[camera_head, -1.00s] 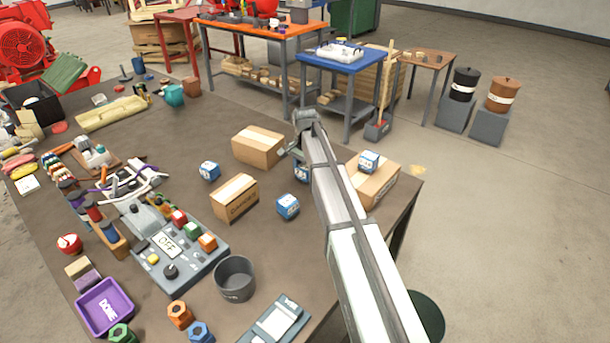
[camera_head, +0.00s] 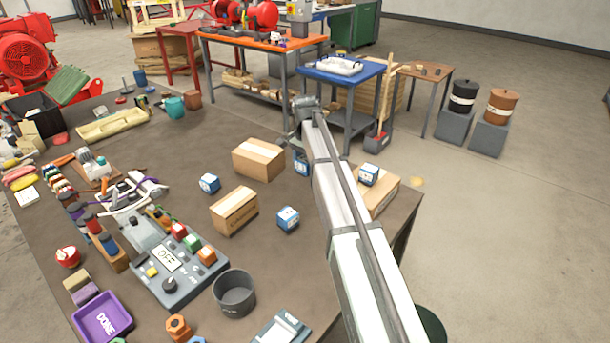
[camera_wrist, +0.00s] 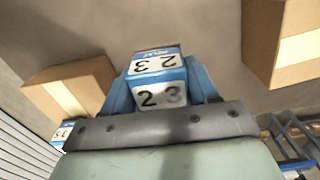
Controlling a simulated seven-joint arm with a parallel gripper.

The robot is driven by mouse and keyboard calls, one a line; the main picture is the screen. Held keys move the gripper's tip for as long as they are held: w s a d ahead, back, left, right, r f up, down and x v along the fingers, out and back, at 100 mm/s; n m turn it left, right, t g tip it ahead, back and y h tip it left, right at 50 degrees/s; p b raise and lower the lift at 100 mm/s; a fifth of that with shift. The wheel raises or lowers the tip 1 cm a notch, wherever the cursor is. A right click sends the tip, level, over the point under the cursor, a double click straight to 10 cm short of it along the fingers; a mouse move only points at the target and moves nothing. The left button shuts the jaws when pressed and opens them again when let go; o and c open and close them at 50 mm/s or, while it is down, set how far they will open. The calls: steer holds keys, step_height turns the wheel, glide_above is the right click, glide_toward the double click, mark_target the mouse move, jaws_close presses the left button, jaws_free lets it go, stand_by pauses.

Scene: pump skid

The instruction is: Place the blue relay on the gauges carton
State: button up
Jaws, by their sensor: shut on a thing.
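My gripper (camera_wrist: 158,82) is shut on a blue and white relay (camera_wrist: 160,90) marked 23, held between its two blue fingers. In the head view the held relay (camera_head: 301,166) shows partly behind my arm, above the table. A lettered carton (camera_head: 234,211) stands to its lower left; its print is too small to read surely. A second carton (camera_head: 258,160) stands to the left, and a third (camera_head: 384,192) at the right, partly behind my arm. Loose relays stand beside the lettered carton (camera_head: 209,184) (camera_head: 288,219), and another relay (camera_head: 369,175) sits on the third carton.
A grey control box (camera_head: 175,262), a dark round bin (camera_head: 234,293) and a purple tray (camera_head: 100,318) crowd the table's left and front. The brown table (camera_head: 190,148) is mostly bare behind the cartons. Its right edge lies just beyond the third carton.

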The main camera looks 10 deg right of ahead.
steer(key=shift+r, duration=0.5)
steer(key=shift+a+r, duration=0.3)
steer(key=shift+a, duration=0.05)
steer(key=s+a+r+n, duration=0.1)
steer(key=s+a+r, duration=0.15)
steer(key=a, duration=0.65)
steer(key=s+a+r+n, duration=0.2)
steer(key=a+r, duration=0.1)
steer(key=a, duration=0.5)
step_height(320, 180, up, 4)
steer(key=m, duration=0.3)
glide_above(233, 201)
steer(key=shift+f, duration=4.95)
steer(key=shift+f, duration=0.15)
steer(key=o, duration=1.1)
steer(key=shift+o, duration=0.2)
